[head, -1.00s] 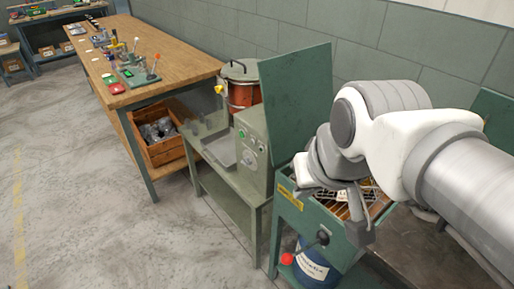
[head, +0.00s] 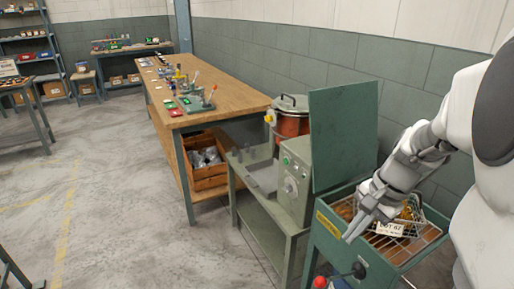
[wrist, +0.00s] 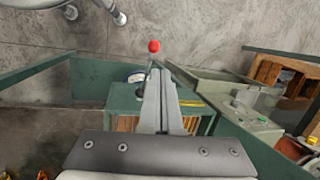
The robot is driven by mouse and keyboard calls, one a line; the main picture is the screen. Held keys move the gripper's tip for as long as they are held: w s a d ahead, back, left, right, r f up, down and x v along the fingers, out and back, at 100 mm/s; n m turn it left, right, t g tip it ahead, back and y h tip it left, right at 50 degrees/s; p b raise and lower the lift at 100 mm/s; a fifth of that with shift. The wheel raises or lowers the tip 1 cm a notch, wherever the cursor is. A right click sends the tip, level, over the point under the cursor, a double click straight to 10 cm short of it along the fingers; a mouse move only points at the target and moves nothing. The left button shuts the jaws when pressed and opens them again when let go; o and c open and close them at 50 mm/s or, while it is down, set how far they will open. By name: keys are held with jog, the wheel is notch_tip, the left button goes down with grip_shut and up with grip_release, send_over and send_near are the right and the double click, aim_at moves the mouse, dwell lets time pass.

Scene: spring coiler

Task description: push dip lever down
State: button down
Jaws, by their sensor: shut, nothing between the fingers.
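The dip lever has a red ball knob (head: 320,282) and a black hub (head: 359,270) at the front of the green dip tank (head: 343,247), at the bottom edge of the head view. My gripper (head: 350,236) is shut and empty, pointing down and left above the tank's front, apart from the knob in the head view. In the wrist view the shut fingers (wrist: 158,76) point toward the red knob (wrist: 154,46), which shows just past their tips. The fingers hide part of the lever; contact cannot be told.
A wire basket with a white tag (head: 389,229) sits in the open tank. The raised green lid (head: 343,140) stands behind. A grey-green machine (head: 294,178) and an orange-red drum (head: 291,122) are at left, with a wooden bench (head: 215,88) beyond. The floor at left is clear.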

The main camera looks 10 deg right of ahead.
aim_at(323, 279)
jog(key=shift+d+f+m, duration=0.4)
jog(key=shift+f, duration=0.3)
jog(key=shift+d+f+m, duration=0.35)
jog(key=shift+f+m, duration=0.05)
jog(key=shift+f, duration=0.3)
jog(key=b+x, duration=0.1)
jog(key=x, duration=0.3)
jog(key=b+x, duration=0.1)
jog(key=x, duration=0.4)
jog(key=b+x, duration=0.2)
jog(key=x, duration=0.3)
jog(key=shift+s+a, duration=0.15)
jog(key=shift+a, duration=0.15)
